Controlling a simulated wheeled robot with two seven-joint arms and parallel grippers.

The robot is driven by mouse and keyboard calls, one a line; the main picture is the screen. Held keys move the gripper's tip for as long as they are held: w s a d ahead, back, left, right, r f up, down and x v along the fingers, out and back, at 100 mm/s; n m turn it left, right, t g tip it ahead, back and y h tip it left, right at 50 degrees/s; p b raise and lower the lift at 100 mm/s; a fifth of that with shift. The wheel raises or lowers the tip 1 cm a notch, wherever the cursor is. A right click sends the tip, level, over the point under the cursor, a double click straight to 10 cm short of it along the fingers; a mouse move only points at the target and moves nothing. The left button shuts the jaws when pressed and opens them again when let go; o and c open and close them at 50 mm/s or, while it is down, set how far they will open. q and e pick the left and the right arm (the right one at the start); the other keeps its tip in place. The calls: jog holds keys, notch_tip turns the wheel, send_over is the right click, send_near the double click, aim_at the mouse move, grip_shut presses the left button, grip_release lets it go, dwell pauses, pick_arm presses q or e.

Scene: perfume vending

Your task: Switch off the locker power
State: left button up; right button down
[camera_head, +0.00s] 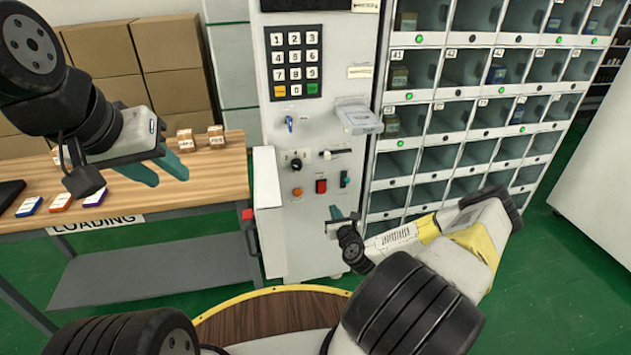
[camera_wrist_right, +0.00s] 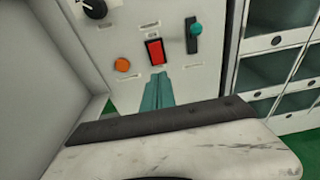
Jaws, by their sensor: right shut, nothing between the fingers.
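The locker's control panel (camera_head: 318,235) stands in the middle of the head view. It carries a red rocker switch (camera_head: 321,186) in a dark frame, an orange round button (camera_head: 298,192) to its left and a green-topped lever (camera_head: 344,178) to its right. In the right wrist view the red switch (camera_wrist_right: 155,51) is just above my right gripper's tips (camera_wrist_right: 157,76). These teal fingers are together and empty; I cannot tell if they touch the panel. In the head view my right gripper (camera_head: 336,213) is below the switch. My left gripper (camera_head: 172,175) is open and empty over the wooden table.
A keypad (camera_head: 293,60), a blue key (camera_head: 289,122) and a black knob (camera_head: 296,163) are higher on the panel. An open white door (camera_head: 267,205) sticks out at its left. Locker compartments (camera_head: 430,160) stand to the right. The wooden table (camera_head: 217,168) holds small boxes.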

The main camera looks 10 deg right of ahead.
aim_at(324, 191)
jog(key=w, duration=0.3)
jog(key=w+f, duration=0.1)
jog(key=w, duration=0.3)
jog(key=w+f, duration=0.1)
jog(key=w, duration=0.3)
jog(key=shift+w+a, duration=0.2)
jog(key=shift+w, duration=0.05)
jog(key=shift+w+f, duration=0.1)
jog(key=shift+w, duration=0.1)
